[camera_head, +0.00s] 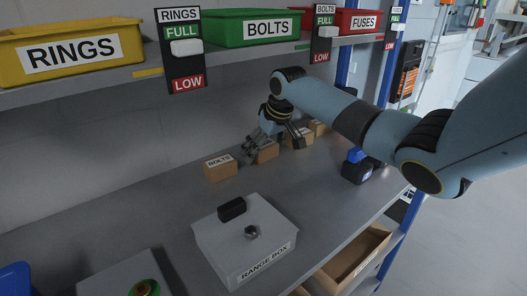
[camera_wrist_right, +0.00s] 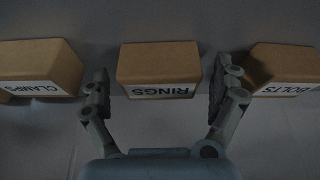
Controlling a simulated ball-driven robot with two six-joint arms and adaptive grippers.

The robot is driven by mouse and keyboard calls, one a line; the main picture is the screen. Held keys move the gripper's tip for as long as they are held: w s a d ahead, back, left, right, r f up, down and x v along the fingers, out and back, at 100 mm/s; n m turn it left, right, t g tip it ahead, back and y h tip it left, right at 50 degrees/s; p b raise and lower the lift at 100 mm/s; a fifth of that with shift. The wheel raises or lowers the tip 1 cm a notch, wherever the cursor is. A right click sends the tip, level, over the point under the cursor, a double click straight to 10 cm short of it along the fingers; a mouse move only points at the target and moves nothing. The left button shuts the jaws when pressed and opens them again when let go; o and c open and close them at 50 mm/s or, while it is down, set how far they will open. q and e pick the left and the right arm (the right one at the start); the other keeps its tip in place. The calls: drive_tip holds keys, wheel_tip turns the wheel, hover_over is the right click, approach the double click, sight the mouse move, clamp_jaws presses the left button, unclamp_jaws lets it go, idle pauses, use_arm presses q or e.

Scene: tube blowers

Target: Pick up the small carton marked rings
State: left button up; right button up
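The small brown carton marked RINGS (camera_wrist_right: 158,65) stands in the middle of the right wrist view, its label facing my gripper. In the head view this carton (camera_head: 267,153) is partly hidden by my right gripper (camera_head: 272,140). My right gripper (camera_wrist_right: 161,85) is open. One finger is at each side of the RINGS carton, with a small gap on both sides, and nothing is held. My left gripper is not in view.
A BOLTS carton (camera_wrist_right: 285,70) and a CLAMPS carton (camera_wrist_right: 40,68) stand on either side of the RINGS carton. A RANGE BOX (camera_head: 245,240) sits nearer on the bench, beside clear grey surface. A shelf with yellow RINGS (camera_head: 70,55), green and red bins runs above.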

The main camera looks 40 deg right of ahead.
drive_tip(key=c, duration=1.1)
drive_tip(key=shift+r, duration=0.15)
